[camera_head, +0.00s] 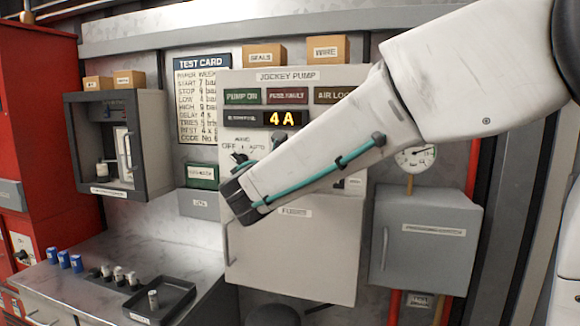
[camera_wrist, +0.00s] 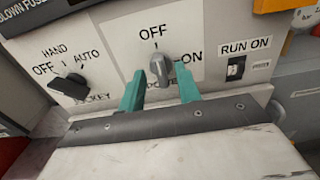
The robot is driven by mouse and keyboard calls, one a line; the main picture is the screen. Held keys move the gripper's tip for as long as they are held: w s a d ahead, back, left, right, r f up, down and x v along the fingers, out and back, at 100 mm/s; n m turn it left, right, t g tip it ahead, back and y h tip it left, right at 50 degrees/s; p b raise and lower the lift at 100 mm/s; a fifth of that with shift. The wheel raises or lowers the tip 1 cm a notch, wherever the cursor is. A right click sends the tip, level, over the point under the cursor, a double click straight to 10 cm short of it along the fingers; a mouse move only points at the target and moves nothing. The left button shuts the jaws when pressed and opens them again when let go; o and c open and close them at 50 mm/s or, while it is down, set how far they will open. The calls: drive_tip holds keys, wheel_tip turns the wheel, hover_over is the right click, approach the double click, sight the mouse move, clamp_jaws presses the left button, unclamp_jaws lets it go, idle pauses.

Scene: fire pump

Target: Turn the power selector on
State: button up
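The power selector (camera_wrist: 161,68) is a grey knob on a white plate in the wrist view, with OFF printed above it and ON to its right. Its handle stands roughly upright, toward OFF. The label below it is partly hidden by my gripper. My gripper (camera_wrist: 159,78) is open, with one teal finger to the left of the knob and one to the right. The knob shows between the fingertips; I cannot tell whether either touches it. In the head view, my arm reaches across the jockey pump panel (camera_head: 290,258) and hides much of its control area.
Left of the power selector is a black HAND/OFF/AUTO jockey knob (camera_wrist: 68,86); right is a RUN ON switch (camera_wrist: 236,68). In the head view, a grey cabinet (camera_head: 425,240) is at right, and a bench holds a black tray (camera_head: 175,300) and small cylinders.

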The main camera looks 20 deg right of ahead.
drive_tip(key=shift+x, duration=0.95)
clamp_jaws()
